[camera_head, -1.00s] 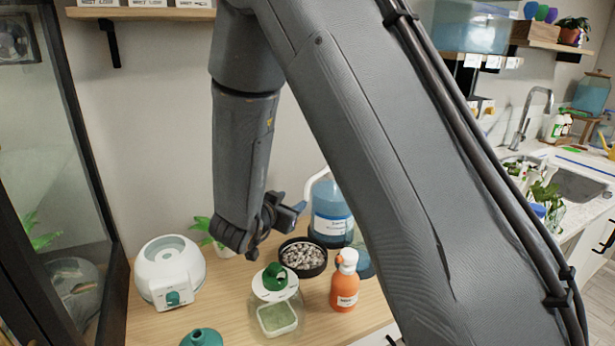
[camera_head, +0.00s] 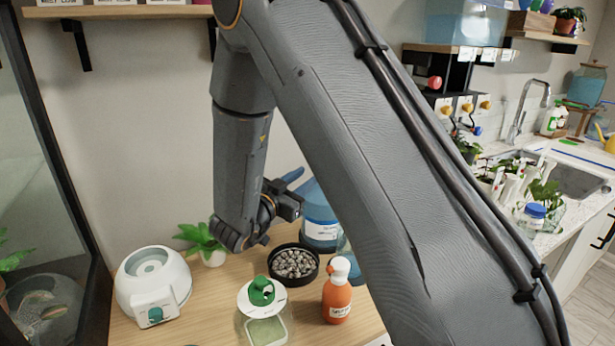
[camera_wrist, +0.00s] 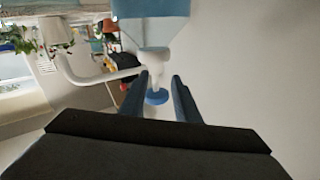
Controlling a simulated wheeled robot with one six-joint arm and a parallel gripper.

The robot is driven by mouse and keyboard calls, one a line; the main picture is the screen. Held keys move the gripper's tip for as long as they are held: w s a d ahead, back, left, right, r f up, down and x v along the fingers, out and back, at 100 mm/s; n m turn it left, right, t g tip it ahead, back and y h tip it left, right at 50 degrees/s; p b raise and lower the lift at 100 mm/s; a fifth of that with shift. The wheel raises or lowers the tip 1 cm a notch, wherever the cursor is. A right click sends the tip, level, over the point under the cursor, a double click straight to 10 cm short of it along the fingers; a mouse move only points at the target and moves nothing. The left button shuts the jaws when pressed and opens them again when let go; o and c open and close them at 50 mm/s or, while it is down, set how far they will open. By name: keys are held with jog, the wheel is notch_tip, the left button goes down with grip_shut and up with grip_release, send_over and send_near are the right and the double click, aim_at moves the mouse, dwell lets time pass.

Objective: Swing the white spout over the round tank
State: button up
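A blue jug (camera_head: 318,215) with a white label stands at the back of the wooden table, partly behind my arm. In the wrist view, which looks upside down, the light-blue jug (camera_wrist: 152,22) narrows to a white neck. A white spout (camera_wrist: 85,77) runs left from the neck and bends. In the head view, my gripper (camera_head: 290,192) overlaps the jug. I cannot identify the round tank.
A dark-framed glass case (camera_head: 55,200) borders the left.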

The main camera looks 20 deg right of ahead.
jog(key=d, duration=0.2)
jog(key=shift+w+d, duration=0.15)
jog(key=shift+d, duration=0.4)
jog(key=shift+c, duration=0.6)
jog(key=shift+a, duration=1)
grip_shut()
jog(key=shift+d, duration=0.45)
jog(key=shift+o, duration=0.6)
grip_release()
jog(key=shift+a, duration=0.1)
